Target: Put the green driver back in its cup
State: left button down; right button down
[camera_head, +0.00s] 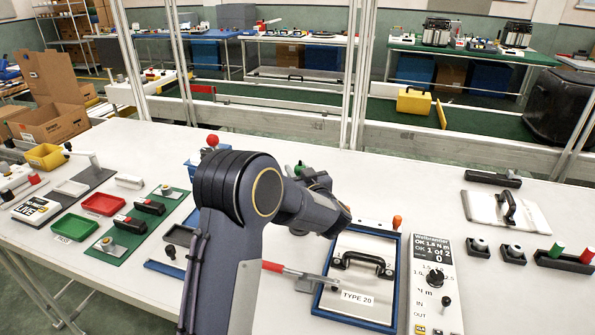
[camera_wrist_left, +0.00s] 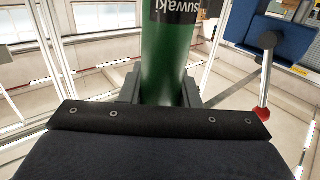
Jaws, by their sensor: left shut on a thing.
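My left gripper (camera_head: 312,182) reaches over the middle of the white table and is mostly hidden behind my own arm in the head view. It is shut on the green driver (camera_wrist_left: 170,55), a green cylinder with a black band and white lettering. Only a small green part of the driver (camera_head: 299,168) shows in the head view, just above the gripper. The driver's lower end is hidden. I cannot pick out its cup for certain. My right gripper is not in view.
A blue fixture (camera_head: 195,170) with a red-knobbed lever stands left of my arm. A blue-framed panel (camera_head: 390,240) and a white controller box (camera_head: 436,290) lie right of it. A black holder (camera_head: 562,262) with green and red cylinders sits far right. Clear table lies behind the panel.

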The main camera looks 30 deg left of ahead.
pick_arm(q)
jog(key=shift+r, duration=0.1)
jog(key=c, duration=1.1)
grip_release()
jog(key=shift+f, duration=0.2)
jog(key=shift+r, duration=0.1)
